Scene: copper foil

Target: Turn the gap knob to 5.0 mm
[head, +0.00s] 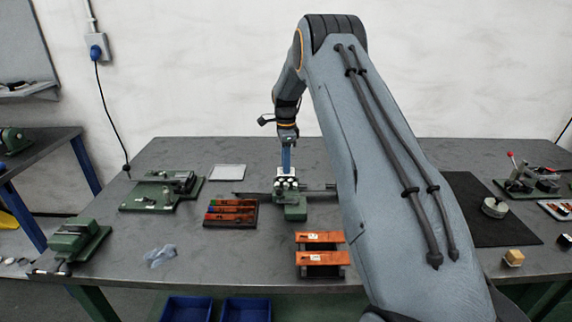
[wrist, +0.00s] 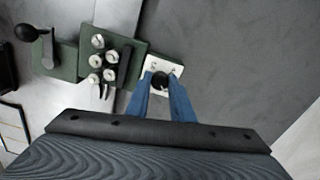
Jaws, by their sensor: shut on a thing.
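The gap knob (wrist: 160,81) is a small dark round knob on a white dial plate (wrist: 177,70) in the wrist view. The plate sits at the edge of a green bench device (wrist: 127,48) with several pale round rollers or knobs. My gripper (wrist: 161,86) has its two blue fingers on either side of the knob, shut on it. In the head view my gripper (head: 286,169) points down onto the device (head: 294,209) near the middle of the table. The knob is hidden there, and the dial marks are too small to read in either view.
A black crank ball (wrist: 26,32) stands left of the device in the wrist view. A tray of coloured pieces (head: 231,213) and orange-topped blocks (head: 320,238) lie close by in the head view. Green tools (head: 160,191) stand further left. My arm covers the right-centre table.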

